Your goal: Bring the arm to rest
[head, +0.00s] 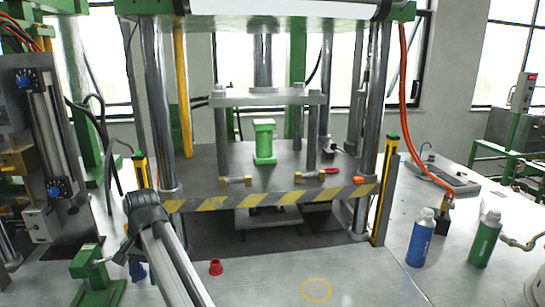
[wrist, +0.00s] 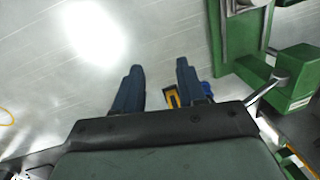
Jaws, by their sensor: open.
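My gripper (wrist: 158,68) shows in the wrist view with its two blue fingers apart, and nothing is held between the tips. Bare grey metal table top (wrist: 60,75) lies beyond the fingers. In the head view my arm comes up from the bottom edge to a dark joint at the lower left. Its end is partly hidden there, beside a green clamp-like fixture (head: 97,280). A green fixture (wrist: 290,75) also shows at the right of the wrist view, apart from the fingers.
The press platform (head: 205,165) holds a green block (head: 264,141) behind a striped edge (head: 270,198). A red cap (head: 216,267) and yellow ring marking (head: 316,289) are on the front table. Blue (head: 420,238) and green (head: 485,240) bottles stand right. The front middle is mostly clear.

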